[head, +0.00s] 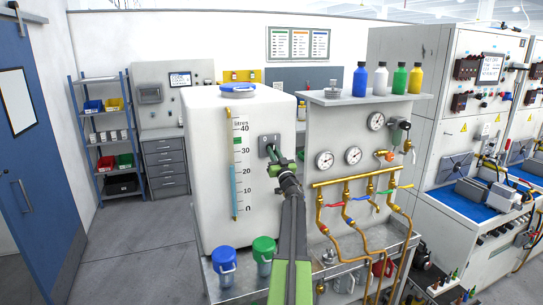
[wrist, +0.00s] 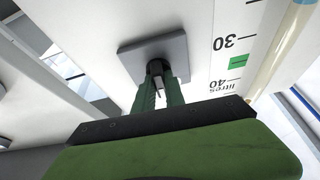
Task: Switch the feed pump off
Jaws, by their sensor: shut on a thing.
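A grey square switch plate (head: 264,141) is mounted on the front of the white tank (head: 215,150), right of its litre scale. The plate also shows in the wrist view (wrist: 135,52), with a small dark switch lever (wrist: 156,68) standing out from it. I see no readable label on it, and its position is hard to tell. My gripper (head: 275,160) is at the plate with its green fingers reaching up to it. In the wrist view my gripper (wrist: 158,85) is shut on the lever, one finger on each side. The fingers hide part of the lever.
The tank's blue level column reads about 20 litres, with a green mark (head: 238,140) above 30. To the right are gauges (head: 353,155) and brass pipes (head: 340,183) with coloured valve handles.

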